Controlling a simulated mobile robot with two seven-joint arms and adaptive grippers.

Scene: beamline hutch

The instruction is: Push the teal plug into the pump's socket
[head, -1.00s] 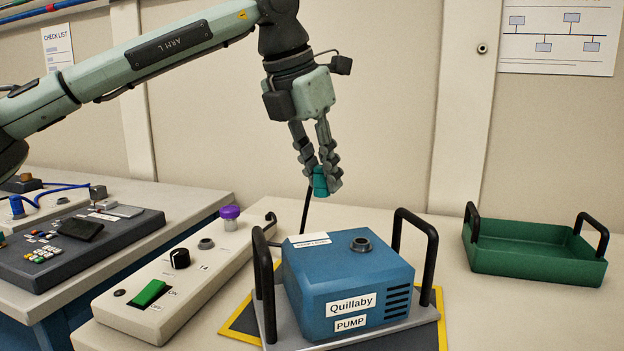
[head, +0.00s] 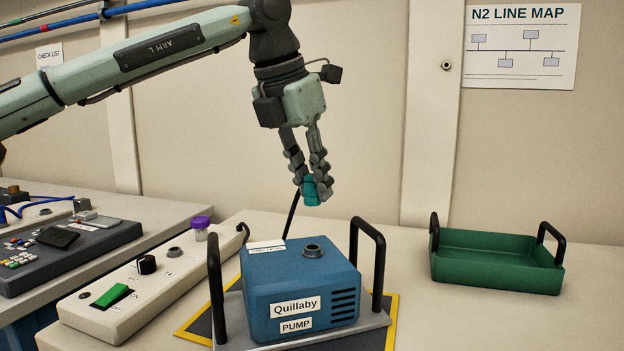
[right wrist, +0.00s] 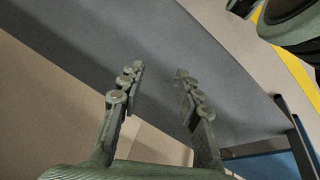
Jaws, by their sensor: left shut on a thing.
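The teal plug (head: 311,190) is held between the fingertips of my left gripper (head: 313,188), with a dark cable hanging down from it behind the pump. The blue pump (head: 300,285), labelled Quillaby, stands on a grey plate with two black handles. Its dark round socket (head: 313,250) is on the top face. In the head view the plug is above the socket with a clear gap; its exact depth alignment I cannot tell. My right gripper (right wrist: 160,85) shows in the right wrist view, open, with nothing between its fingers.
A long beige panel (head: 150,285) with a green switch, black knob and another socket (head: 174,252) lies left of the pump. A green tray (head: 495,275) stands at right. Bare table lies between pump and tray. The pump's handles (head: 380,265) stand upright.

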